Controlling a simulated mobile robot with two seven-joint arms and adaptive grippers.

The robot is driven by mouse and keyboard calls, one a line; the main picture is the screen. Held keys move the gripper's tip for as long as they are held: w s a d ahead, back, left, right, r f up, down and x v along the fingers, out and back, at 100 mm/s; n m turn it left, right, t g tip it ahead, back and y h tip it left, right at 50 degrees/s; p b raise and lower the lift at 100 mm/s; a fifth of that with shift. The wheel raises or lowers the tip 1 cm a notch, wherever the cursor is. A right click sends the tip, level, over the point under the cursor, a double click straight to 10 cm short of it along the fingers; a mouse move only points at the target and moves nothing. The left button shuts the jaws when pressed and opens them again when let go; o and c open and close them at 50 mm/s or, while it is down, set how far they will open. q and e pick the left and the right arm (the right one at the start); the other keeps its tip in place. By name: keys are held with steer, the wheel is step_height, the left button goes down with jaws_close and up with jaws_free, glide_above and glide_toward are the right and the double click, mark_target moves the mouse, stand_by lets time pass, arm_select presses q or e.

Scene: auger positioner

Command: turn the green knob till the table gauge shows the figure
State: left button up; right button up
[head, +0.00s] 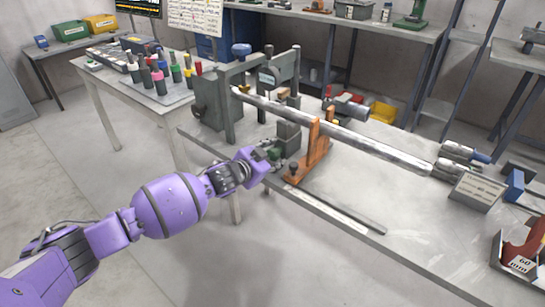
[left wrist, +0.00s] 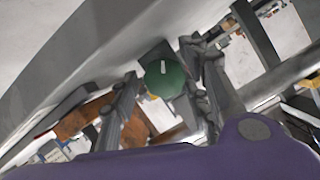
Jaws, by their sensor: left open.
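The green knob (left wrist: 165,80) with a white mark pointing up shows in the left wrist view, between the two fingers of my left gripper (left wrist: 160,92). The fingers are apart, one on each side of it; I cannot tell whether they touch it. In the head view the knob (head: 275,153) is small and partly hidden at the tip of my left gripper (head: 268,157), at the near edge of the machine. A small pale plate (head: 267,77) on the machine may be a gauge, but I cannot read it. My right gripper is not in view.
A long metal bar (head: 370,142) crosses the bench (head: 420,240), resting on an orange stand (head: 313,150). A thin rod (head: 345,215) lies near the front edge. A side table (head: 110,98) holds several coloured-capped cylinders.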

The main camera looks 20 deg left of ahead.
arm_select(q)
steer(key=c, duration=1)
steer(key=shift+s+d+m+p, duration=0.1)
steer(key=shift+d+m+p, duration=0.05)
steer(key=shift+m+p, duration=0.35)
steer(key=shift+c, duration=0.4)
steer(key=shift+f+m+t+y, duration=0.1)
steer(key=shift+m+t+y, duration=0.2)
steer(key=shift+m+y, duration=0.15)
steer(key=shift+f+m+y, duration=0.15)
steer(key=shift+m+y, duration=0.1)
steer(key=shift+m, duration=0.1)
steer(key=shift+f+m, duration=0.1)
steer(key=shift+m, duration=0.2)
steer(key=o, duration=1)
steer(key=shift+c, duration=0.2)
steer(key=shift+o, duration=0.6)
